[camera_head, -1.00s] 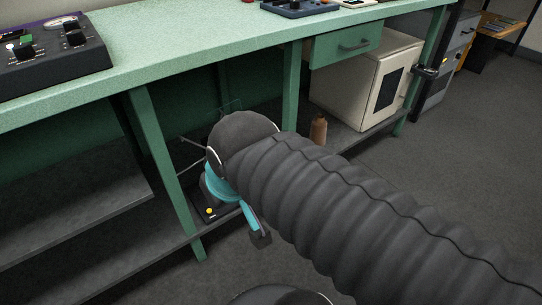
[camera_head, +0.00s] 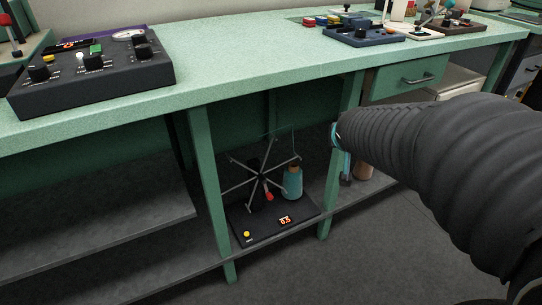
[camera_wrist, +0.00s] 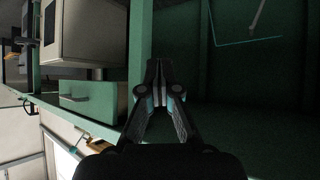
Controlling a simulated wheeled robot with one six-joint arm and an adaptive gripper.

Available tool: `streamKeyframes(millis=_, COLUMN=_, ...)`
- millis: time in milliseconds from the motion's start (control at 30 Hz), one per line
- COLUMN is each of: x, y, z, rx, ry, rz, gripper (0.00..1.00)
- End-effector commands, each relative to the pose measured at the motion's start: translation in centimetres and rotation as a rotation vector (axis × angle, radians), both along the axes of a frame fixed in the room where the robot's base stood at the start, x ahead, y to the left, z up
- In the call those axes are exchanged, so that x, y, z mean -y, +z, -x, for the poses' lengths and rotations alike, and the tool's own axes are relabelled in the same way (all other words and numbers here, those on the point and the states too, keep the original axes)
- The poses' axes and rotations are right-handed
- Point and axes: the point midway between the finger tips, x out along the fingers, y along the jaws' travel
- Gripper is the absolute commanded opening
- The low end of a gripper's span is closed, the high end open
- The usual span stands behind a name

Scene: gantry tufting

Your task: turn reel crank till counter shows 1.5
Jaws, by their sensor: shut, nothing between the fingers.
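The reel (camera_head: 262,176), a wheel of thin metal spokes, stands on a dark base (camera_head: 262,232) on the lower shelf under the green bench. Its red crank knob (camera_head: 268,196) hangs low, just below the hub. The counter (camera_head: 285,220) on the base glows orange-red and seems to read 0.5, but the digits are small. My gripper (camera_wrist: 157,72) is shut and empty in the wrist view. In the head view it is largely hidden behind my arm, right of the reel near a bench leg, apart from the crank.
A teal bottle-shaped cone (camera_head: 292,183) stands right behind the reel. Green bench legs (camera_head: 212,190) flank the reel. A control box (camera_head: 95,70) sits on the bench top. A drawer (camera_head: 410,80) hangs at the right; it also shows in the wrist view (camera_wrist: 88,98).

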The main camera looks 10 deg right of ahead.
Motion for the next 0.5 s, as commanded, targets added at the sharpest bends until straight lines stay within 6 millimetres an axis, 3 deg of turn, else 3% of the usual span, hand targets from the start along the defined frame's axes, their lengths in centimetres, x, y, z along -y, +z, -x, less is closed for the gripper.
streamKeyframes(millis=33, x=0.8, y=-1.1, z=-1.9, rx=0.020, ry=0.006, rz=-0.008, gripper=0.00)
streamKeyframes(millis=200, x=2.3, y=-4.0, z=-7.7, rx=0.113, ry=0.069, rz=-0.076, gripper=0.00)
streamKeyframes(millis=400, x=2.8, y=-9.4, z=-12.5, rx=0.171, ry=0.182, rz=-0.238, gripper=0.00)
streamKeyframes(millis=500, x=2.7, y=-12.7, z=-13.9, rx=0.178, ry=0.245, rz=-0.352, gripper=0.00)
